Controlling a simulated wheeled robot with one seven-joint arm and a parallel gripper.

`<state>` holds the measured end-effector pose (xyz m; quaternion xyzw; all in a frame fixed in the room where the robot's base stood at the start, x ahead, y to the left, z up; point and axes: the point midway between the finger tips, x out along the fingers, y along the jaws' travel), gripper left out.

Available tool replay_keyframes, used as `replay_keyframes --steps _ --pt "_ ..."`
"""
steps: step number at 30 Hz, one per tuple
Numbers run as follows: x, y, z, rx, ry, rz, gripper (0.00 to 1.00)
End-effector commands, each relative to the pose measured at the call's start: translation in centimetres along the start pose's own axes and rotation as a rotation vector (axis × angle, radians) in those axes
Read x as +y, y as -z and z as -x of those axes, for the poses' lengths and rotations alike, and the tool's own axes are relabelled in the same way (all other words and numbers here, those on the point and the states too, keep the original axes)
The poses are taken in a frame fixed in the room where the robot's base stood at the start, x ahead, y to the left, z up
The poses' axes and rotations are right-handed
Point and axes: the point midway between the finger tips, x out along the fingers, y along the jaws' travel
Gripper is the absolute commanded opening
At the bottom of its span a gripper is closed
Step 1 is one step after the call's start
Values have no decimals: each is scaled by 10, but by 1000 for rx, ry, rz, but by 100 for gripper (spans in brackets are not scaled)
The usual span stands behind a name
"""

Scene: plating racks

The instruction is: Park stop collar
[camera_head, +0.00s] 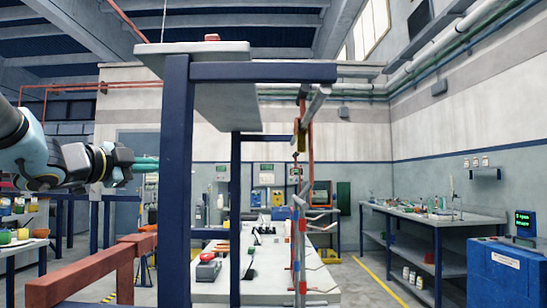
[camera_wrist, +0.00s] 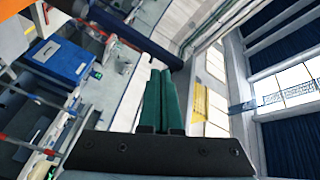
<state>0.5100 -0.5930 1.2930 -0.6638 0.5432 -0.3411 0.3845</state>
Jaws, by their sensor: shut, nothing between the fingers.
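My gripper (camera_head: 152,163) is at the left in the head view, pointing right, with its green fingers partly behind the blue post. In the wrist view its two green fingers (camera_wrist: 160,85) lie together, shut and empty. A hanging rack (camera_head: 301,210) with prongs and blue and red bands stands right of centre in the head view, well apart from my gripper. I cannot tell which piece is the stop collar.
A blue post (camera_head: 177,190) and overhead beam (camera_head: 265,72) stand between my gripper and the rack. A red-brown rail (camera_head: 90,271) is below my arm. A long white bench (camera_head: 262,285) lies behind. A blue cabinet (camera_head: 506,272) stands at right; a blue box (camera_wrist: 58,62) shows in the wrist view.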

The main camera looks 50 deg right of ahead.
Motion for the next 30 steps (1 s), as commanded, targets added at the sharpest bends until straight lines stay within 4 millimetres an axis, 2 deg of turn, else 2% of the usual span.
replay_keyframes --steps 1,3,6,9,13,17,30 --pt "10 48 -14 164 -38 -93 0" --pt "25 110 -19 376 -95 -210 0" --pt "46 174 -12 615 -166 -334 0" --pt "61 210 0 763 -215 -407 0" --pt "70 229 6 842 -245 -445 0" --pt "74 240 -1 851 -249 -446 0" --pt "107 298 -58 847 -248 -442 0"
